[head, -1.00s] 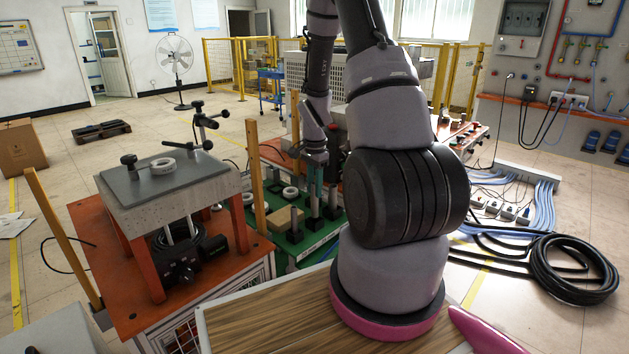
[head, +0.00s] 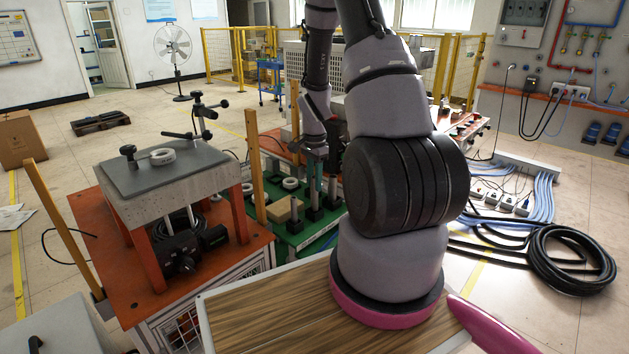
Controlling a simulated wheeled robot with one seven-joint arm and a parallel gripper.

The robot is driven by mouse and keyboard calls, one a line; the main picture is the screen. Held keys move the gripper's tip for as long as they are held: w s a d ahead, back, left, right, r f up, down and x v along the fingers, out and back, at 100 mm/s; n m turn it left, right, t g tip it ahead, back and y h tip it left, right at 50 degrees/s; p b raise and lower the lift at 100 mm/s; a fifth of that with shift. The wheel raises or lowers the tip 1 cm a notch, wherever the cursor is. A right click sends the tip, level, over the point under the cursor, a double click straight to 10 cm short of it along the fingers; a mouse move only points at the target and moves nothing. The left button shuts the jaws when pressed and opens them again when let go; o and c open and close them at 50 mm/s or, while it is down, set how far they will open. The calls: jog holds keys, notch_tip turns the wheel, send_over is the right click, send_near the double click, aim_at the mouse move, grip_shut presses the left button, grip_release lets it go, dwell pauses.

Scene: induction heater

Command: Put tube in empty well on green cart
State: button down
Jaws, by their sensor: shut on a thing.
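The green cart (head: 320,238) stands left of my arm's base, with several upright dark posts on it. My gripper (head: 315,158) is over the cart, pointing down, partly bordered by my own arm on the right. It is shut on a slim teal-green tube (head: 312,183), which hangs upright. The tube's lower end is close to a dark post (head: 314,212); I cannot tell whether it is inside or just in front of it. Another dark post (head: 295,221) stands nearer. The well openings are too small to make out.
On the green cart lie a cardboard-coloured box (head: 284,209) and a white ring (head: 290,183). A wooden post (head: 256,170) rises at its left edge. An orange cart (head: 115,265) with a grey-topped stand is further left. Black cable coils (head: 570,262) lie right.

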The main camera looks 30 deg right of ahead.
jog(key=shift+f, duration=0.3)
notch_tip(320, 180, down, 3)
jog(key=shift+r, duration=0.15)
dwell(0.5)
jog(key=c, duration=0.6)
grip_release()
jog(key=shift+o, duration=0.2)
notch_tip(320, 180, up, 11)
